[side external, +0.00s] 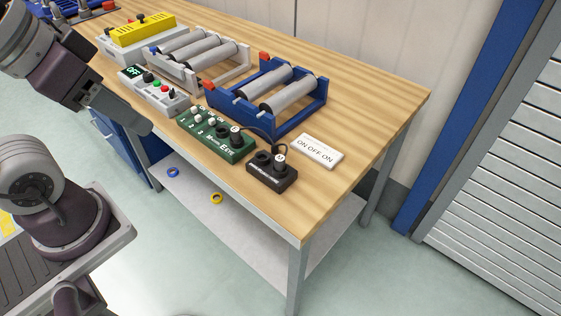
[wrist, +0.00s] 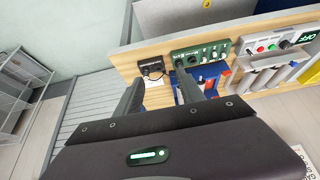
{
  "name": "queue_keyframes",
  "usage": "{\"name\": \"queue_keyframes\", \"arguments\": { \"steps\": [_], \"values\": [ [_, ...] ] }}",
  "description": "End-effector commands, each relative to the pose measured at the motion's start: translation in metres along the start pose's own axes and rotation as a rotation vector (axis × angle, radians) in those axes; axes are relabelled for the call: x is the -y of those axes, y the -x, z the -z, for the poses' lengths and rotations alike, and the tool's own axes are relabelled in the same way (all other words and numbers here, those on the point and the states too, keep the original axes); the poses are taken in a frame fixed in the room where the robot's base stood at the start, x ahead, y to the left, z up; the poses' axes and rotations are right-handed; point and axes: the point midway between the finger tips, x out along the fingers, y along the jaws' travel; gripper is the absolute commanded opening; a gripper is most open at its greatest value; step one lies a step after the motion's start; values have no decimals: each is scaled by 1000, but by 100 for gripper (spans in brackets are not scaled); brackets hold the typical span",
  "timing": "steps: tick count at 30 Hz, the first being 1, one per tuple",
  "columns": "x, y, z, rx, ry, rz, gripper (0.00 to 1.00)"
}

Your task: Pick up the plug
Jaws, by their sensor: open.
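The plug (side external: 279,160) is a small black round piece with a dark cable, upright in the black socket box (side external: 259,177) near the table's front edge. The cable arches from the plug back towards the green control box (side external: 237,152). In the wrist view the black socket box (wrist: 152,66) lies just beyond the fingertips, and the plug is too small to make out clearly. My gripper (wrist: 160,76) is open, with nothing between its fingers. In the side view it is at the upper left, off the table's front edge and well apart from the plug.
A white sign (side external: 317,151) reading "ON OFF ON" lies right of the plug. A blue roller frame (side external: 303,117) stands behind the green box. A grey control box (side external: 158,94) and a yellow-topped unit (side external: 143,29) stand further left. The table's right end is clear.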

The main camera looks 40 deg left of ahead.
Motion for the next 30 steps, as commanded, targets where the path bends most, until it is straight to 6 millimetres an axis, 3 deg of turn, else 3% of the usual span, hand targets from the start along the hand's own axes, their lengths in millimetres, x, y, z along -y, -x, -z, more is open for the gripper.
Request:
{"name": "queue_keyframes", "arguments": {
  "steps": [10,14,17,21,24,27,30],
  "values": [
    [0,0,3,6,-15,0,47],
    [-6,-13,38,88,-214,-14,47],
    [-19,-46,82,187,-500,-56,47],
    [-46,-119,126,307,-897,-159,47],
    [-65,-173,136,366,-1120,-240,47],
    [-77,-211,137,398,-1266,-302,47],
    [-83,-229,136,409,-1335,-332,47]
  ]
}}
